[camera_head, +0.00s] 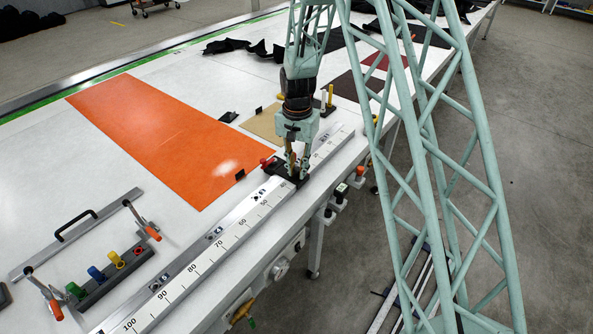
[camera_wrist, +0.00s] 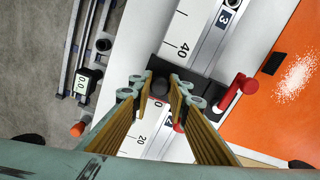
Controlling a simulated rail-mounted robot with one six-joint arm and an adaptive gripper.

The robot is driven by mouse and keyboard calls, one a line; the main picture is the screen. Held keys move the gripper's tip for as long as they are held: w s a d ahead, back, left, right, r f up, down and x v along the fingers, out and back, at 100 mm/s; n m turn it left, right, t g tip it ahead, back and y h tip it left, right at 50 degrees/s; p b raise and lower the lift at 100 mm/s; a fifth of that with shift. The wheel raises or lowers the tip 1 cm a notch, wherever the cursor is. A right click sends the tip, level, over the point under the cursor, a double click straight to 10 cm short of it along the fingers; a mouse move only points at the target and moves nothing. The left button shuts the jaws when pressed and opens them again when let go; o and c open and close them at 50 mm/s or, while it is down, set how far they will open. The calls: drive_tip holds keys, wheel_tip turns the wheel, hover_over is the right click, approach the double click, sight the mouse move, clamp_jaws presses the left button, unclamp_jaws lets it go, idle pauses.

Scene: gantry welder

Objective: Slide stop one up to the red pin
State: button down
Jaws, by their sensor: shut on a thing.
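A black stop block (camera_head: 284,172) with a red lever sits across the scale rail in the head view. I take it for stop one, though no label on it is readable. In the wrist view the block (camera_wrist: 190,78) lies under the fingers, and its red lever (camera_wrist: 236,94) sticks out to the right. My gripper (camera_head: 292,172) points down at the block. In the wrist view, my gripper (camera_wrist: 160,88) is shut on the block's dark round knob (camera_wrist: 159,85). A small red piece (camera_wrist: 180,127), possibly the red pin, shows beside the plate marked 4, partly hidden by a finger.
The white scale (camera_head: 205,262) runs along the table's front edge. An orange sheet (camera_head: 160,135) lies behind it. A rack of coloured pegs (camera_head: 110,270) and toggle clamps stand at left.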

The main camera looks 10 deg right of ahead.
drive_tip(key=c, duration=2.5)
unclamp_jaws()
drive_tip(key=shift+o, duration=0.2)
drive_tip(key=shift+r, duration=0.2)
wheel_tip(320, 180, up, 12)
drive_tip(key=shift+f, duration=0.2)
